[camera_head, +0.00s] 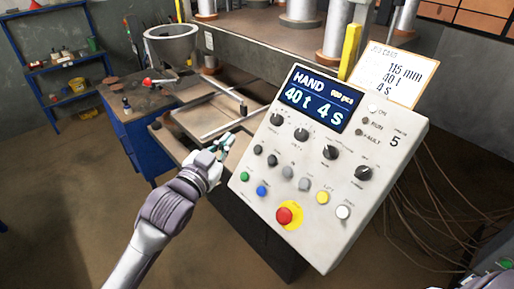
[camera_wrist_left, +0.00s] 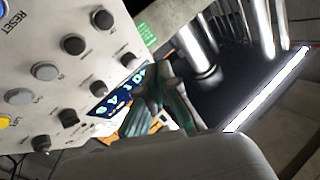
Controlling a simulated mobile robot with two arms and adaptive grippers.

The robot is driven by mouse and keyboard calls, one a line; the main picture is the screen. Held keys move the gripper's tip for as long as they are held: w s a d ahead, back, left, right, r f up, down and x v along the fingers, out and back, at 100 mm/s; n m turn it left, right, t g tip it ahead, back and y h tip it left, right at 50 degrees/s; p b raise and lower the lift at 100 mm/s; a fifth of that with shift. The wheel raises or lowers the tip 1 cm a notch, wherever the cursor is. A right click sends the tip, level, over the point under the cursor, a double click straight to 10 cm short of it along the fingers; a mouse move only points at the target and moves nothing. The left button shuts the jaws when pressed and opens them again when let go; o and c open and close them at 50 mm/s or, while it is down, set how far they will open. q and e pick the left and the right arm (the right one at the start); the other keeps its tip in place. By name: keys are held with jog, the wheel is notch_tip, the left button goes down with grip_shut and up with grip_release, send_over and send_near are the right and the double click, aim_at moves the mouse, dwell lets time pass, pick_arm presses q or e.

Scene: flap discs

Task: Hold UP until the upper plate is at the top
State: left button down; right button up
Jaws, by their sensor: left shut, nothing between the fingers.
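The control panel (camera_head: 310,170) is a tilted light-grey box. Its display (camera_head: 318,98) reads HAND, 40 t, 4 s. Below are black knobs and green, blue, grey, yellow and white buttons; I cannot read which one is UP. My left gripper (camera_head: 222,144) is shut and empty, beside the panel's left edge. Its dark teal fingers also show in the left wrist view (camera_wrist_left: 160,108), with the panel to their left. A wide grey press plate (camera_head: 258,42) with metal columns stands behind the panel; its full travel is out of view. A small part of my right gripper (camera_head: 504,264) shows at the lower right corner.
A red stop button on yellow (camera_head: 285,215) sits low on the panel. A card (camera_head: 388,74) reading 115 mm, 40 t, 4 s stands behind it. A metal frame (camera_head: 215,117) lies on the bench at left. Cables (camera_head: 430,225) hang at right.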

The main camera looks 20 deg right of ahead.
aim_at(258, 149)
pick_arm(q)
jog(key=d+f+b, duration=0.1)
jog(key=b, duration=0.1)
jog(key=w+d+f+b, duration=0.1)
jog(key=d+f+b, duration=0.2)
jog(key=b, duration=0.1)
jog(key=shift+w+d+f, duration=0.25)
jog(key=shift+w+f, duration=0.05)
jog(key=shift+w, duration=0.05)
jog(key=shift+w+d+f+b, duration=0.2)
jog(key=shift+d+f+b, duration=0.1)
jog(key=shift+d, duration=0.15)
jog(key=shift+w+d+f+b, duration=0.15)
jog(key=shift+d+f+b, duration=0.1)
jog(key=shift+d, duration=0.2)
jog(key=shift+f, duration=0.1)
dwell(0.6)
jog(key=shift+w+d+f, duration=0.1)
jog(key=shift+d+f, duration=0.05)
jog(key=shift+d, duration=0.15)
